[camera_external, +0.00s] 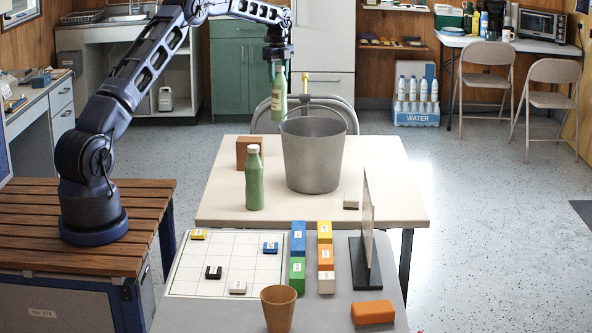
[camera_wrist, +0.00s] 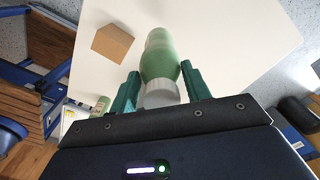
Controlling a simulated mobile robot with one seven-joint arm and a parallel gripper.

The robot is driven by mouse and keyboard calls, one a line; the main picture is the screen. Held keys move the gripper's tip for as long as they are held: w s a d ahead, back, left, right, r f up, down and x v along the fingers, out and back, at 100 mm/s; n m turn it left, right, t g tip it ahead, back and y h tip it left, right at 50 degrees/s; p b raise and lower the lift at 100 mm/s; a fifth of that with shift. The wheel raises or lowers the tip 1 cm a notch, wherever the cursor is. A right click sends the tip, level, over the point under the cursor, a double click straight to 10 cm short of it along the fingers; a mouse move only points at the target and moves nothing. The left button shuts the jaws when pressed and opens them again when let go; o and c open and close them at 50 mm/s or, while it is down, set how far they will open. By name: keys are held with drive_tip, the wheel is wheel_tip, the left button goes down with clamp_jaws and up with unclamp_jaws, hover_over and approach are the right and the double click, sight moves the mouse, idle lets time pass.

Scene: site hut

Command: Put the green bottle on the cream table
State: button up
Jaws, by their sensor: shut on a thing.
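My gripper (camera_external: 279,62) is shut on a green bottle (camera_external: 279,98) and holds it upright by its cap end, in the air above the cream table (camera_external: 395,208) near its far edge. In the wrist view the held green bottle (camera_wrist: 161,58) is between the two green fingers (camera_wrist: 158,90), with the cream table (camera_wrist: 230,40) below.
On the cream table are a grey metal bucket (camera_external: 313,165), a brown block (camera_external: 243,149) and a small pale block (camera_external: 351,201). A grey front table (camera_external: 215,315) holds a grid board, coloured blocks, an upright panel and an orange cup (camera_external: 279,308). The cream table's right side is clear.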

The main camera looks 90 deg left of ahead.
sight(279, 113)
wheel_tip(279, 113, down, 15)
drive_tip(key=shift+r, duration=0.15)
idle(0.4)
drive_tip(key=o, duration=1.2)
wheel_tip(279, 113, up, 12)
drive_tip(key=shift+r, duration=0.1)
